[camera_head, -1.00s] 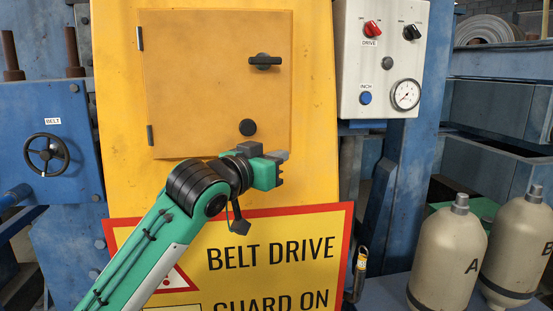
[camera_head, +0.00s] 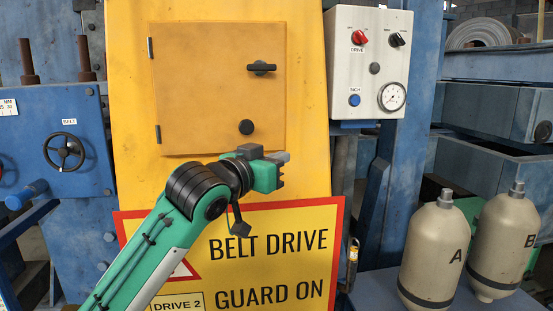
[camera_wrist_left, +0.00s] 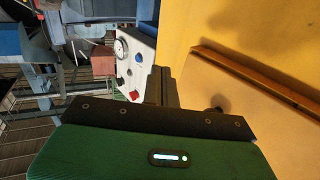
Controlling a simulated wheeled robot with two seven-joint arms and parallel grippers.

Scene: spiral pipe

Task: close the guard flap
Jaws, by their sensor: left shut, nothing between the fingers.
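The guard flap (camera_head: 205,90) is an orange square door on the yellow guard panel (camera_head: 306,60). It has hinges on its left side. A black handle (camera_head: 262,67) and a round black knob (camera_head: 246,127) are near its right edge. It looks nearly flat to the panel; I cannot tell whether a small gap remains. In the left wrist view a brown edge strip (camera_wrist_left: 262,80) with shadow shows on the yellow surface. My left gripper (camera_head: 281,158) is shut and empty, in front of the panel near the flap's lower right corner. My right gripper is out of view.
A warning sign (camera_head: 270,243) is below the flap. A white control box (camera_head: 366,103) with switches and a gauge is to the right. Bottles A (camera_head: 433,250) and B (camera_head: 505,240) stand at lower right. A handwheel (camera_head: 64,151) is at left.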

